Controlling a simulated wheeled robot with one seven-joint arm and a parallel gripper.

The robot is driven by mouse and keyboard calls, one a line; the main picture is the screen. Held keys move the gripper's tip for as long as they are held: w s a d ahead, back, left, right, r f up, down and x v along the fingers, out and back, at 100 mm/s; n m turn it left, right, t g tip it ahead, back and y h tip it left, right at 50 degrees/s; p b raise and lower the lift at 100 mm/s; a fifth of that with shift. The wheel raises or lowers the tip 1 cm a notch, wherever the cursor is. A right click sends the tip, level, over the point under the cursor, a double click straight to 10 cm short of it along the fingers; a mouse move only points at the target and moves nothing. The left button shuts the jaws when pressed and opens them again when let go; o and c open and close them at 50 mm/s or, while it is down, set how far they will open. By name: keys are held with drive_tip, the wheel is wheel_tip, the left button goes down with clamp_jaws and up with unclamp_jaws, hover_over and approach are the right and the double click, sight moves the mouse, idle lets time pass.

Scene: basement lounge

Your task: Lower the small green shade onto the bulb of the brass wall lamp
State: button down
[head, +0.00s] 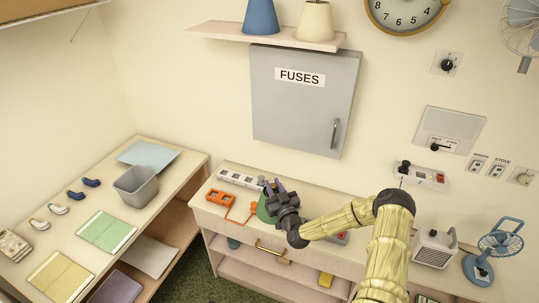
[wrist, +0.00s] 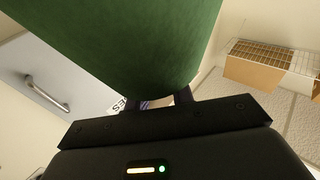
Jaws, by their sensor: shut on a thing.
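The green shade (head: 264,212) shows in the head view above the low cabinet, partly hidden by my gripper (head: 272,192). In the wrist view the green shade (wrist: 125,40) fills the upper middle, its edge between the two fingertips of my gripper (wrist: 168,101). My gripper is shut on the shade. I cannot make out the brass wall lamp or its bulb in either view.
A grey fuse cabinet (head: 300,100) hangs on the wall behind. A shelf (head: 240,36) above it bears a blue shade (head: 262,17) and a cream shade (head: 315,22). A white power strip (head: 240,178) and an orange object (head: 218,197) lie left of my gripper. A blue fan (head: 498,240) stands at right.

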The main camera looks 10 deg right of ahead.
drive_tip(key=s+f+m+h+b, duration=0.1)
drive_tip(key=s+f+h+b, duration=0.1)
drive_tip(key=s+f+b, duration=0.3)
drive_tip(key=s+f+m+h+b, duration=0.1)
drive_tip(key=s+f+b, duration=0.4)
drive_tip(key=f+b, duration=0.5)
wheel_tip(320, 180, down, 9)
drive_tip(key=shift+a+f+h+b, duration=0.15)
drive_tip(key=shift+a+h+b, duration=0.2)
drive_tip(key=shift+a+h, duration=0.05)
